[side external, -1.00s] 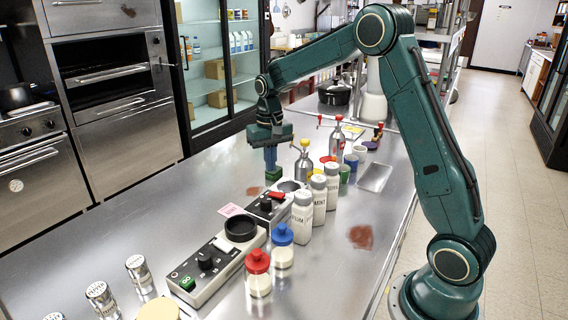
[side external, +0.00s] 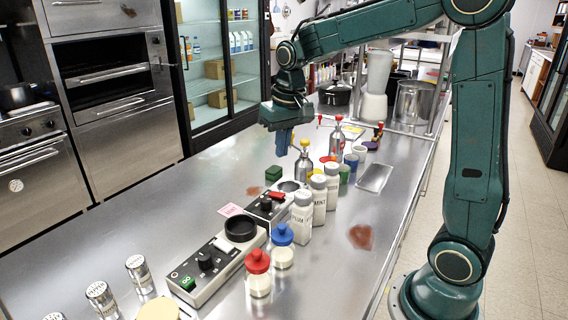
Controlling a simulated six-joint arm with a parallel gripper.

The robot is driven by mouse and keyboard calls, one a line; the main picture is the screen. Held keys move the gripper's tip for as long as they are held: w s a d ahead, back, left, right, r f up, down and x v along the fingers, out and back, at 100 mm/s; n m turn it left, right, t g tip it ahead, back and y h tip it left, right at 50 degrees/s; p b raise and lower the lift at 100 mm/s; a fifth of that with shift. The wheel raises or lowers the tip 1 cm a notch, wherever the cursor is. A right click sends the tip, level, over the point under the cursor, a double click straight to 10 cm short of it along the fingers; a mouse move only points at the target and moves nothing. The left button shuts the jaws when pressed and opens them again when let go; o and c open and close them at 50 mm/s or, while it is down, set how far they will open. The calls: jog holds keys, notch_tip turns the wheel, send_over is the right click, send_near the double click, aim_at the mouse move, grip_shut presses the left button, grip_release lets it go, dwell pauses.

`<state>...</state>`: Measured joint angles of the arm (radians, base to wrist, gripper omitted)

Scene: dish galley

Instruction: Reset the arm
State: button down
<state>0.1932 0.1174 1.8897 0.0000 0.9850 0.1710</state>
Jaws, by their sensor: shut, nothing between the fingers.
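My gripper (side external: 283,152) hangs above the steel counter (side external: 160,225), pointing down, just behind and above the back end of the grey device. Its blue fingers are shut with nothing visible between them. My arm arches in from the right, with the elbow cut off by the top edge of the side view.
A grey device (side external: 205,268) with knobs and several bottles, including a red-capped one (side external: 258,275) and a blue-capped one (side external: 283,247), stand in front. A silver dispenser (side external: 304,165) is close right of the fingers. The counter's left part is mostly clear.

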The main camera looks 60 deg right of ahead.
jog(key=s+a+r+n+t, duration=0.1)
jog(key=s+a+n+t, duration=0.1)
jog(key=s, duration=0.8)
jog(key=s+a+r+n+t, duration=0.1)
jog(key=s+a, duration=0.4)
jog(key=s, duration=0.6)
jog(key=shift+a+r+n+t, duration=0.3)
jog(key=shift+r+n+t, duration=0.1)
jog(key=shift+n, duration=0.2)
